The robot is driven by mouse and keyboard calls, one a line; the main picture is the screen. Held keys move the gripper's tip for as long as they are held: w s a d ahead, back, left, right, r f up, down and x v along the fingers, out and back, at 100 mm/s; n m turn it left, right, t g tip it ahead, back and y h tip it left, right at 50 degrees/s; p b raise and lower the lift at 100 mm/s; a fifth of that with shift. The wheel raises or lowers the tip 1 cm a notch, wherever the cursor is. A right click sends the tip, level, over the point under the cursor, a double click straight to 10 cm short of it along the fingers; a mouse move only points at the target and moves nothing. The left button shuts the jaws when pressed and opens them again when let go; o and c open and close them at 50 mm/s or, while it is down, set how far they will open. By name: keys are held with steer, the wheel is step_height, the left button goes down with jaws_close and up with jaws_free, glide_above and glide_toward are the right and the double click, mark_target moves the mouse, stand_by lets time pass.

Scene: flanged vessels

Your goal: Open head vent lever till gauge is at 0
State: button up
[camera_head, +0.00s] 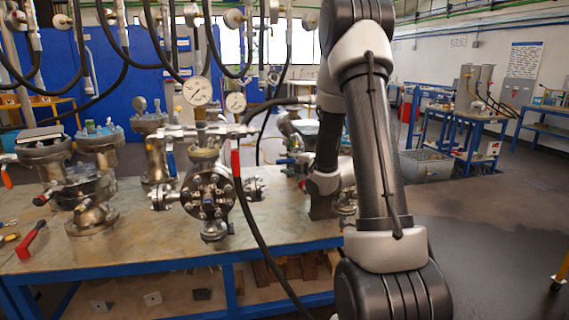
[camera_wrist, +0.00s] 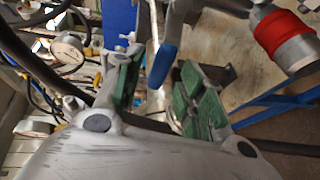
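A lever with a blue grip (camera_wrist: 163,66) shows in the wrist view; I cannot confirm that it is the head vent lever. My gripper (camera_wrist: 158,82) is open, with one green-padded finger on each side of the blue grip. The fingers look apart from it, though their depth is hard to judge. In the head view, my arm hides much of the gripper's area. A round white gauge (camera_head: 197,91) stands above the middle vessel (camera_head: 209,192), with a second gauge (camera_head: 236,102) behind it. Their needles are too small to read for certain.
The metal-topped bench (camera_head: 140,245) holds several flanged vessels. A red-handled lever (camera_head: 31,240) lies at the left. Black hoses (camera_head: 252,210) hang over the bench. A red-banded cylinder (camera_wrist: 287,38) is close to the gripper's right in the wrist view. Open floor (camera_head: 480,240) lies right.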

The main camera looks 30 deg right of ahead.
mark_target(287, 162)
steer(key=shift+x, duration=1.6)
jaws_close()
